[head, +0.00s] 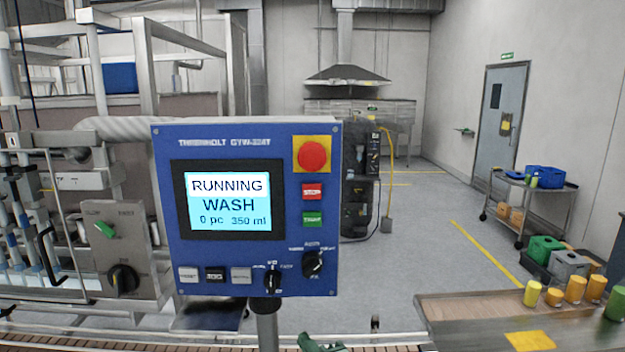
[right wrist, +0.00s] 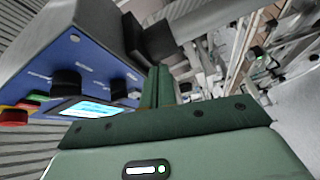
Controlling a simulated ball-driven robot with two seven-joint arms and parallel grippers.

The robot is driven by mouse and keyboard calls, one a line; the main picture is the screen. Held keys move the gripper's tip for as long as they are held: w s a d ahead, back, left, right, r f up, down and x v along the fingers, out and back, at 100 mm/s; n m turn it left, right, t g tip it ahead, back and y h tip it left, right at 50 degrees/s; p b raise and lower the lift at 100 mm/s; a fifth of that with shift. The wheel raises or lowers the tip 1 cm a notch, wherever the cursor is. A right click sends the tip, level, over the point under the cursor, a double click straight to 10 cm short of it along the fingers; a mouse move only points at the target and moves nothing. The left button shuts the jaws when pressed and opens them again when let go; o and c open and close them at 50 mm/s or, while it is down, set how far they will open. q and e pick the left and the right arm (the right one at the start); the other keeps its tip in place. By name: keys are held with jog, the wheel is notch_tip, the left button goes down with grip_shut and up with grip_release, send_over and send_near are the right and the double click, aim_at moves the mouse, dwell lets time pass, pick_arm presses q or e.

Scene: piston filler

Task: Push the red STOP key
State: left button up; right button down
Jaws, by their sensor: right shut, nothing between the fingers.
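The blue control panel (head: 246,292) stands upright in the middle of the head view. Its small red key (head: 312,191), with a label too small to read surely, sits above a green key (head: 312,219) and below a big red mushroom button (head: 312,154) on a yellow plate. The screen (head: 228,205) reads RUNNING, WASH, 0 pc, 350 ml. My green right gripper (head: 320,343) shows at the bottom edge, below the panel and apart from the keys. In the right wrist view its fingers (right wrist: 158,87) are shut and empty, beside the tilted panel (right wrist: 95,45). My left gripper is out of view.
Two black knobs (head: 313,263) (head: 272,280) and several small keys line the panel's lower part. A post (head: 267,325) holds the panel up. Filler machinery (head: 120,230) stands at left. A table (head: 450,318) with yellow, orange and green cups is at right. Space before the panel looks free.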

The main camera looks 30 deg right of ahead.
aim_at(312, 192)
jog(key=s+a+r+n+t+p, duration=0.1)
jog(key=s+r+n+t+p, duration=0.1)
jog(key=r, duration=1.2)
jog(key=s+a+r+n+t+y+p, duration=0.1)
jog(key=s+r+n+t+p, duration=0.1)
jog(key=r, duration=1.3)
jog(key=s+n+t, duration=0.1)
jog(key=s+t, duration=0.1)
jog(key=shift+s+r+y+p, duration=0.15)
jog(key=shift+s+y+p, duration=0.15)
jog(key=shift+p, duration=0.1)
jog(key=shift+w+d+b, duration=0.15)
jog(key=shift+w+d, duration=0.65)
jog(key=shift+w, duration=0.45)
jog(key=shift+w+d+b, duration=0.15)
jog(key=shift+w+d, duration=0.6)
jog(key=shift+w, duration=0.55)
jog(key=shift+w+d+b, duration=0.15)
jog(key=shift+w+d, duration=0.65)
jog(key=shift+w, duration=0.45)
jog(key=shift+w, duration=0.1)
jog(key=shift+w+d, duration=0.2)
jog(key=shift+w, duration=0.05)
